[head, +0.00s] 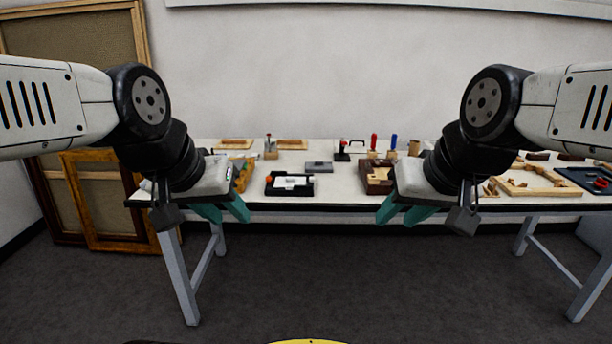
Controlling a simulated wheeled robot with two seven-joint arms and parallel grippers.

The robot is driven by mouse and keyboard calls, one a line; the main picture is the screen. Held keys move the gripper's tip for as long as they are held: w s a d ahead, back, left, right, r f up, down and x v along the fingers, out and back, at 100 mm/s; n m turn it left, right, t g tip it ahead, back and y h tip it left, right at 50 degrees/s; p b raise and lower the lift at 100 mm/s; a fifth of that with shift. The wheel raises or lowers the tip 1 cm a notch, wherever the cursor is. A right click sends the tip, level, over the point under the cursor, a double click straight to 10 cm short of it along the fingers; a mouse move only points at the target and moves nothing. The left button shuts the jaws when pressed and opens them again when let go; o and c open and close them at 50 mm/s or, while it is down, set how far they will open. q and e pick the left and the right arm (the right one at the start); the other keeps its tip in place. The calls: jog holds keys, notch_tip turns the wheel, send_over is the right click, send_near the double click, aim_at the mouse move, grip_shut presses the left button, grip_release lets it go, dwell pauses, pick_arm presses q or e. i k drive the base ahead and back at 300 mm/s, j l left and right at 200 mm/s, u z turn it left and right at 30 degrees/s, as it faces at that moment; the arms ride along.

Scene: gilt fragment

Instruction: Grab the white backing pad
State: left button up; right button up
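A black tray (272,190) sits on the table's front part, between my two grippers. A flat white piece (292,182), which looks like the white backing pad, lies in it; at this size I cannot be certain. Small red-orange and white items show at the tray's ends. My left gripper (229,217) is in front of the table edge, left of the tray, with its teal fingers apart and empty. My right gripper (399,219) is in front of the edge, right of the tray, also with fingers apart and empty. Neither touches the pad.
The white table (335,197) holds a grey block (319,167), a brown wooden box (377,178), red- and blue-handled tools behind, and a wooden frame (535,187) with fragments at right. Large frames lean on the wall at left. Bare tabletop lies between tray and box.

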aim_at(280, 182)
jog(key=i+j+u, duration=0.1)
jog(key=i+u, duration=0.15)
jog(key=i, duration=0.4)
jog(key=i+u, duration=0.3)
jog(key=i, duration=0.3)
